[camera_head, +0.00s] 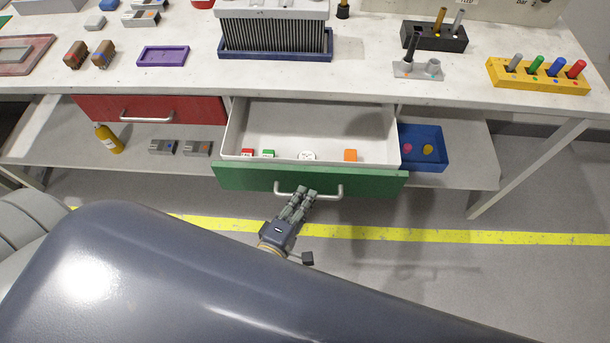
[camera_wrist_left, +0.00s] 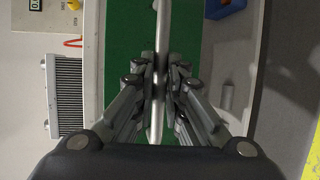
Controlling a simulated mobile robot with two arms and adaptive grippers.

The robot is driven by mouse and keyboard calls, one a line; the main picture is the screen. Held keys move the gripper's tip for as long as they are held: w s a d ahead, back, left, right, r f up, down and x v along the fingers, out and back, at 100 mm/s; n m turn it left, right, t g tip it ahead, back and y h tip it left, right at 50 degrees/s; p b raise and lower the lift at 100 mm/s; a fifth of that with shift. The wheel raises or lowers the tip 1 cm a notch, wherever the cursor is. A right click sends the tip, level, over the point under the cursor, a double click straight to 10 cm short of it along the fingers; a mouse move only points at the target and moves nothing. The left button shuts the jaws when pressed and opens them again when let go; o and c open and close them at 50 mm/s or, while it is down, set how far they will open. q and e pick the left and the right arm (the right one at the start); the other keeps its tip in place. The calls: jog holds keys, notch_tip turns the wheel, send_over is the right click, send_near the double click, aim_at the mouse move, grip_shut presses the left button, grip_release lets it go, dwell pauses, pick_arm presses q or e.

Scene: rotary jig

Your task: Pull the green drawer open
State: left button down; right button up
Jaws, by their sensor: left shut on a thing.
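The green drawer (camera_head: 240,178) under the white workbench stands well open, and its pale inside shows in the head view. Its green front also shows in the left wrist view (camera_wrist_left: 125,35). The drawer has a silver bar handle (camera_head: 335,190), which runs upright through the left wrist view (camera_wrist_left: 161,30). My left gripper (camera_head: 306,193) is at the middle of this handle, its fingers shut on the bar from both sides in the left wrist view (camera_wrist_left: 162,75). My right gripper is not in view.
A shut red drawer (camera_head: 180,108) is to the left. A blue bin (camera_head: 425,160) stands on the lower shelf at right. The floor before the drawer is clear.

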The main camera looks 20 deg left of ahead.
pick_arm(q)
jog(key=shift+s+d, duration=0.2)
jog(key=shift+s, duration=0.55)
jog(key=shift+s+d, duration=0.25)
jog(key=shift+s, duration=0.5)
jog(key=shift+s+d, duration=0.2)
jog(key=shift+s, duration=0.55)
jog(key=c, duration=1.7)
grip_release()
jog(key=shift+o, duration=0.2)
jog(key=v, duration=1.2)
jog(key=shift+f, duration=0.15)
